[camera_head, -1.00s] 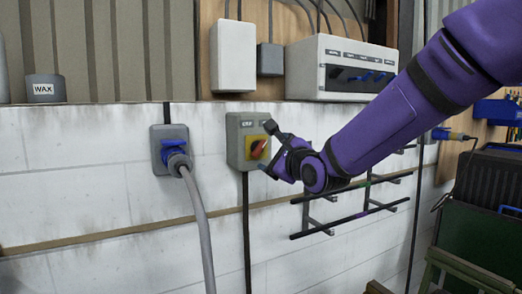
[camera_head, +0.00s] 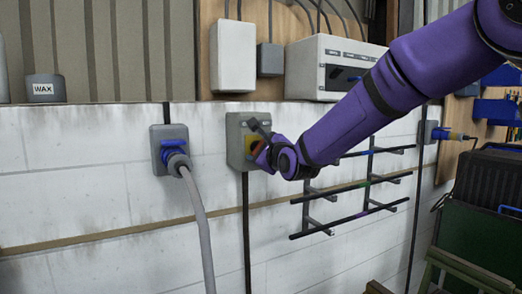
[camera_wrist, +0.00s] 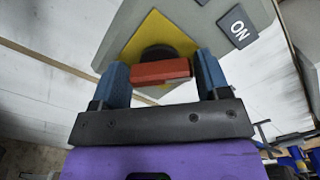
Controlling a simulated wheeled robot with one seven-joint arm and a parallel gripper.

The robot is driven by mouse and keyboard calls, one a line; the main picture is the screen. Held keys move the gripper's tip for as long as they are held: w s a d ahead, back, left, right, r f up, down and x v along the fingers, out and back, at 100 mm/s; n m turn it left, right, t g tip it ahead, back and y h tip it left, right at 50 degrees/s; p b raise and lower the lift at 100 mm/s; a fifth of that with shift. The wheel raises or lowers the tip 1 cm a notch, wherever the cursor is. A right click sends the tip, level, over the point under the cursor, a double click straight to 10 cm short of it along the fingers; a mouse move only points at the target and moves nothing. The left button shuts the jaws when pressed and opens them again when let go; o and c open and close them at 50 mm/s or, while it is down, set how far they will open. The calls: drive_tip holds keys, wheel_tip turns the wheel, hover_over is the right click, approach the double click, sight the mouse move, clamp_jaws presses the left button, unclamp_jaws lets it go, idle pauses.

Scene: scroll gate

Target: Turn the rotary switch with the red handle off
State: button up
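The rotary switch is a grey box (camera_head: 236,142) on the white wall, with a yellow plate (camera_wrist: 157,45) and a red handle (camera_wrist: 160,72). In the head view my gripper (camera_head: 262,146) is right at the switch face and mostly hides the plate and handle. In the wrist view my gripper (camera_wrist: 163,80) has its blue fingers spread wide, one at each end of the red handle. The handle lies crosswise between them, close to both; I cannot tell whether they touch it. An "ON" label (camera_wrist: 238,29) shows on the box, right of the plate.
A blue-capped socket with a grey cable (camera_head: 173,152) is left of the switch. A white box (camera_head: 233,56) and a breaker panel (camera_head: 330,68) are above. Black wall racks (camera_head: 350,190) are below right. The wall between socket and switch is clear.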

drive_tip(key=c, duration=0.5)
drive_tip(key=shift+n, duration=0.3)
drive_tip(key=n, duration=0.3)
drive_tip(key=shift+n, duration=0.3)
drive_tip(key=n, duration=0.3)
drive_tip(key=shift+n, duration=0.3)
drive_tip(key=n, duration=0.4)
drive_tip(key=shift+f+n, duration=0.1)
drive_tip(key=shift+n, duration=2.1)
